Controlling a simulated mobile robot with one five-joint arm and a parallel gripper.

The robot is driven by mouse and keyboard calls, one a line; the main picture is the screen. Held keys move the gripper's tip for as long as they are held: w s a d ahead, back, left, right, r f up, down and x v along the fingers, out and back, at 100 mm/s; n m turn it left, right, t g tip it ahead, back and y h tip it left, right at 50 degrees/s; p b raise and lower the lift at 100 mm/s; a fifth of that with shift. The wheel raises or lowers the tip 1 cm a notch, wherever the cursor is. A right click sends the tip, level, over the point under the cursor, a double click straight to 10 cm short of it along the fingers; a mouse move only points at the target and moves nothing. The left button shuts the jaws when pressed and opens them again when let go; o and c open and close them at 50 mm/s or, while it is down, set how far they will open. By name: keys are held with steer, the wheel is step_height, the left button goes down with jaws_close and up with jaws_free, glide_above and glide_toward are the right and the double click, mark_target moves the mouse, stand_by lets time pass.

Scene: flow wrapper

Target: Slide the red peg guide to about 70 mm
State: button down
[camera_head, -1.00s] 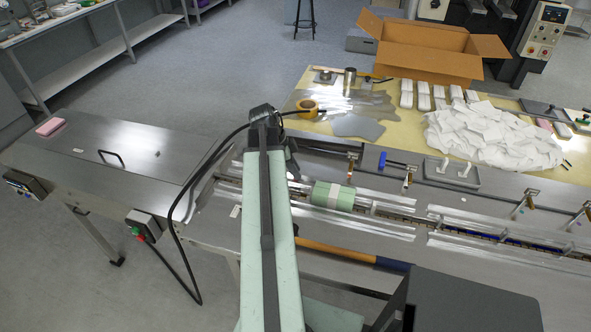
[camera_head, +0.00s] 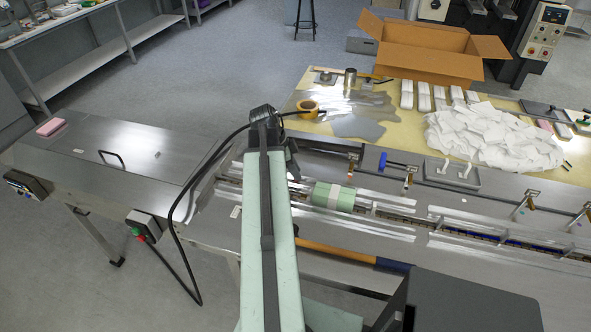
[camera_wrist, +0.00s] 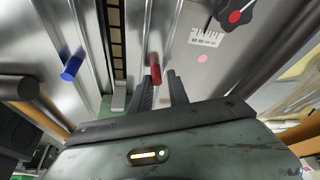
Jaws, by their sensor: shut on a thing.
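In the wrist view, the red peg (camera_wrist: 155,66) stands up between the two dark fingers of my gripper (camera_wrist: 161,78). My gripper is shut on the red peg, with its upper part showing beyond the fingertips. A blue peg (camera_wrist: 72,67) stands to the left, apart from my gripper, across a dark slotted track (camera_wrist: 118,42). In the head view, my arm hides the gripper and the red peg. I cannot read a scale or the guide's position in these frames.
In the head view, a green roll-like block (camera_head: 333,197) sits on the conveyor right of my arm.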

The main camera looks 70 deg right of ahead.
stand_by(0.4)
steer(key=shift+s+a, duration=0.1)
steer(key=shift+a, duration=0.3)
steer(key=c, duration=1.4)
jaws_free()
steer(key=shift+c, duration=0.2)
steer(key=shift+r, duration=0.15)
steer(key=p+v, duration=0.7)
steer(key=shift+w+r, duration=0.2)
